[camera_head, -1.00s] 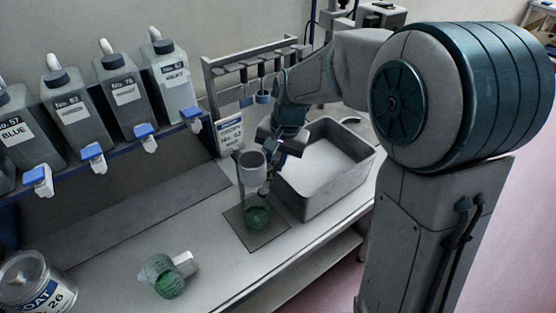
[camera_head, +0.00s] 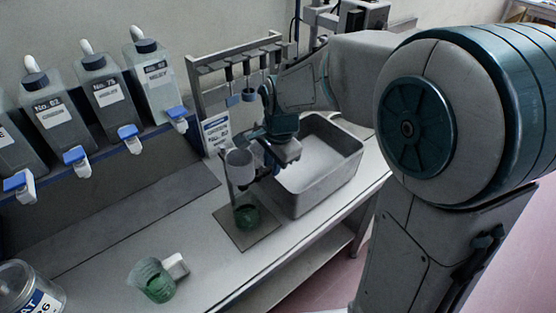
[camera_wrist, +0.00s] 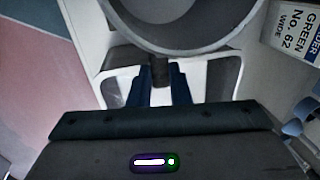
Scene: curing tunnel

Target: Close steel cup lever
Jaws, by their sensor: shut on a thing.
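The steel cup (camera_head: 239,159) is held upright on a stand over a mat. A glass with green liquid (camera_head: 246,217) stands under it. In the wrist view the cup's round wall and rim (camera_wrist: 165,30) fill the top. The dark lever (camera_wrist: 160,71) sticks out from the cup's side between my fingertips. My gripper (camera_wrist: 159,84) is shut on this lever, right beside the cup. In the head view my gripper (camera_head: 264,167) is at the cup's right side, and my wrist partly hides the lever. I cannot tell the lever's exact angle.
A grey metal basin (camera_head: 318,190) stands close to the right of the cup. A beaker with green liquid (camera_head: 154,280) stands at the front left. Several bottles (camera_head: 106,92) with blue taps line the back wall. A label card (camera_head: 215,133) stands behind the cup.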

